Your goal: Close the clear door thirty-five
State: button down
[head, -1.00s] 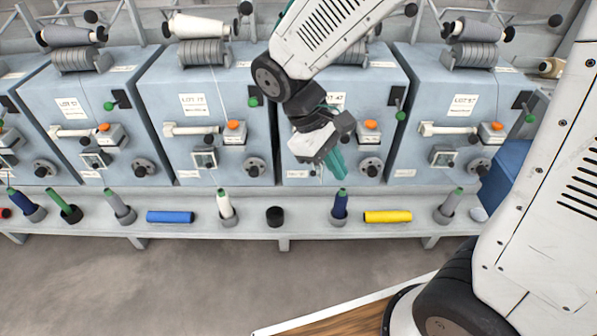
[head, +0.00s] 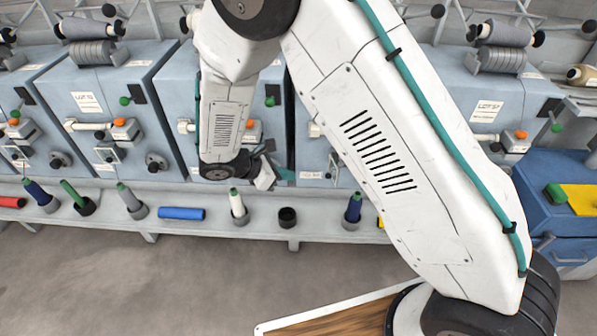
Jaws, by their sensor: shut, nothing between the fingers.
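A row of blue-grey spinning frames stands along the back, with small square clear-fronted units low on their faces; one such unit (head: 106,152) shows on a left frame. I cannot read a thirty-five on any label, and I cannot tell which door it is or whether it is open. My gripper (head: 284,174) has teal fingers that are shut and empty. It is at the lower front of a middle frame, just above the shelf. My arm hides much of that frame and the one to its right.
A grey shelf (head: 112,222) runs below the frames. It bears a blue tube (head: 182,213), a white bobbin (head: 237,204), a dark cup (head: 287,217) and a blue bobbin (head: 353,208). A blue cabinet (head: 560,225) stands at the right. The floor in front is clear.

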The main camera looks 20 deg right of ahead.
jog(key=d+r+x, duration=0.1)
jog(key=x, duration=1)
jog(key=shift+d, duration=0.25)
jog(key=shift+r, duration=0.15)
